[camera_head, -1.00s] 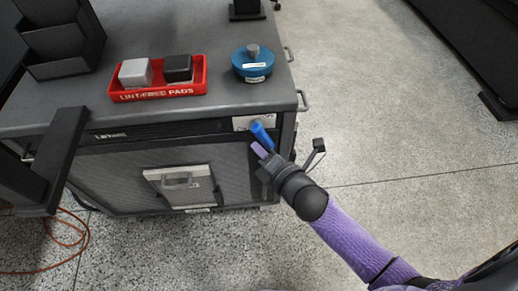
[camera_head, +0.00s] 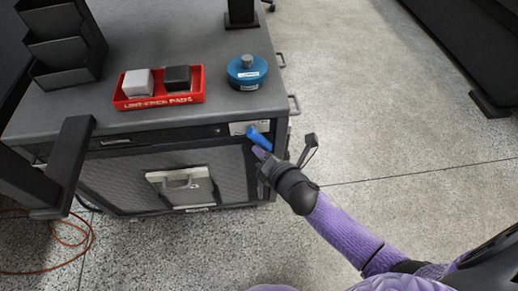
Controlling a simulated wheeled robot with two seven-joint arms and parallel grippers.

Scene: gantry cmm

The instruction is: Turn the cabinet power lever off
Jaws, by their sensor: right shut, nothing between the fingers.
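The blue power lever (camera_head: 259,138) sits on a light label plate (camera_head: 238,128) at the upper right corner of the dark cabinet's (camera_head: 130,129) front. It slants down to the right. My left gripper is not in view.
On the cabinet top stand a red tray (camera_head: 160,104) with a white and a black pad block, a blue round container (camera_head: 248,78) and a dark stepped organizer (camera_head: 63,45). An orange cable (camera_head: 70,242) lies on the floor at left.

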